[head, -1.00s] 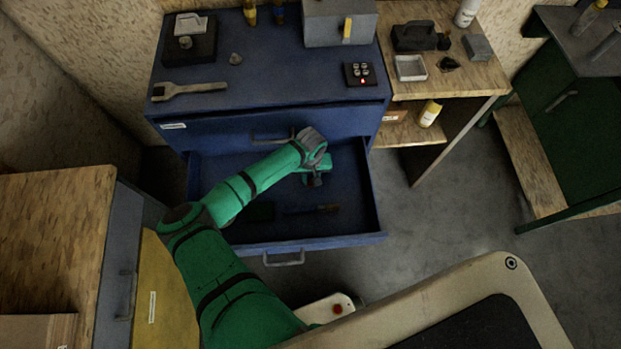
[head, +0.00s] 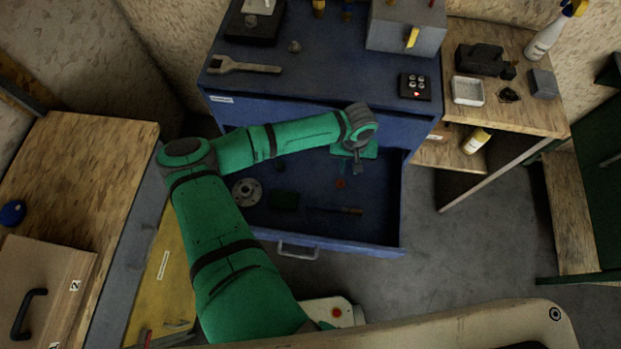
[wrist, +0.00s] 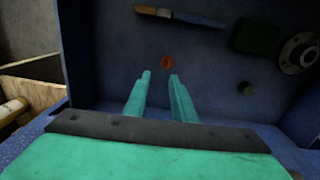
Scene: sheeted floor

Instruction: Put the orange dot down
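The orange dot (head: 340,183) is a small round disc lying on the floor of the open blue drawer (head: 385,225). In the wrist view the orange dot (wrist: 167,62) shows just beyond the fingertips, with nothing touching it. My green gripper (head: 357,168) is over the back right part of the drawer. In the wrist view my gripper (wrist: 160,75) has its two fingers apart with nothing between them.
The drawer also holds a brush (head: 335,210), a dark green block (head: 285,199), a round metal flange (head: 247,192) and a small dark green piece (wrist: 246,88). The blue cabinet top (head: 330,80) overhangs behind.

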